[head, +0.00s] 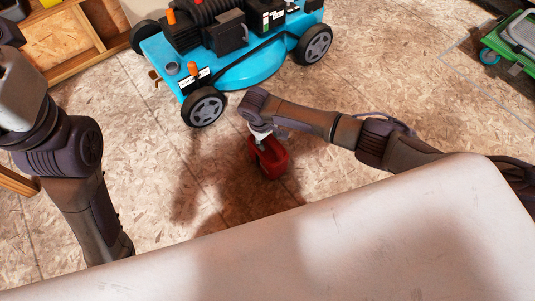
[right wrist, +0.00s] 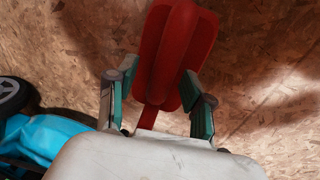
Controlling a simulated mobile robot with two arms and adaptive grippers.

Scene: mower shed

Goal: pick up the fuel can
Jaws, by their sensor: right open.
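The red fuel can (head: 272,163) stands on the board floor in front of the blue mower in the head view. My right gripper (head: 262,132) is above it, at its top, and hides part of it. In the right wrist view the can (right wrist: 176,45) lies ahead, with its narrow end reaching in between the two teal-padded fingers of my open right gripper (right wrist: 159,80). The fingers stand apart on either side, and I cannot tell whether either one touches the can. My left arm shows at the left of the head view, but no left fingers show.
A blue lawn mower (head: 250,72) stands just behind the can, its front wheel (head: 204,107) close to my right wrist. A wooden frame (head: 70,45) is at the back left. A green machine (head: 510,50) is at the far right. The floor left of the can is clear.

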